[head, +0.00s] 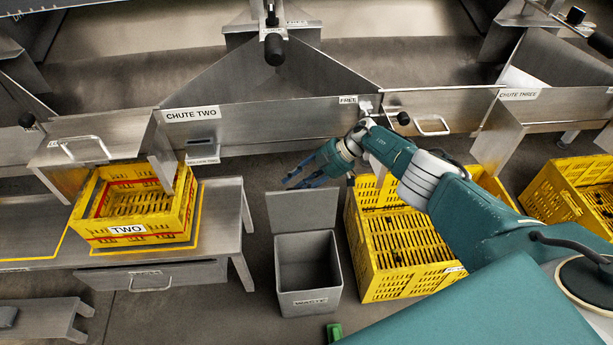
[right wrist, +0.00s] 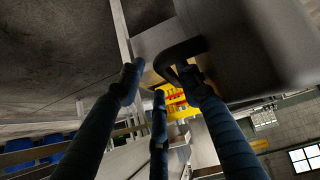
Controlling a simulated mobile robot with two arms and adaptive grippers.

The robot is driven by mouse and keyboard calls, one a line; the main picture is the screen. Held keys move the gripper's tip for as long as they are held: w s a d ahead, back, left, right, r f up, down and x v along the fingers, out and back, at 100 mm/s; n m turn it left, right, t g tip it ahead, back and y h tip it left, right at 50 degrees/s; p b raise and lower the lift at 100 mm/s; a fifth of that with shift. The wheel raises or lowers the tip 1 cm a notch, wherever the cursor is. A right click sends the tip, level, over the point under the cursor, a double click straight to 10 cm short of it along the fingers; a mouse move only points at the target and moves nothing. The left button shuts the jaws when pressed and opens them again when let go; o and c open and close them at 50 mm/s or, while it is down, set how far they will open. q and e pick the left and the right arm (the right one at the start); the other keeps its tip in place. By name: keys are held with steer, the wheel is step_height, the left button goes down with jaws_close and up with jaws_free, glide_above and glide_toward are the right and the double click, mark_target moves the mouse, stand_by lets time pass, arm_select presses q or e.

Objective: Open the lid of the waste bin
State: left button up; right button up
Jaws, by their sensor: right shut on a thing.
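The grey waste bin (head: 308,275) stands on the floor with its mouth uncovered. Its flat grey lid (head: 302,211) is raised at the back, so the empty-looking inside shows. My right gripper (head: 302,180) is just above the lid's upper edge in the head view. In the right wrist view its blue fingers (right wrist: 160,82) are at a dark curved handle (right wrist: 180,52) on a grey panel (right wrist: 245,45), which looks like the lid. The gripper is shut on this handle; the exact finger contact is partly hidden. My left gripper is not in view.
A large yellow crate (head: 362,272) stands close to the bin's right, under my right arm. A steel table (head: 215,220) with yellow crate TWO (head: 130,238) is at the left. The steel chute panel (head: 260,118) is behind the gripper.

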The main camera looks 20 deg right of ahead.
steer(key=v, duration=1.2)
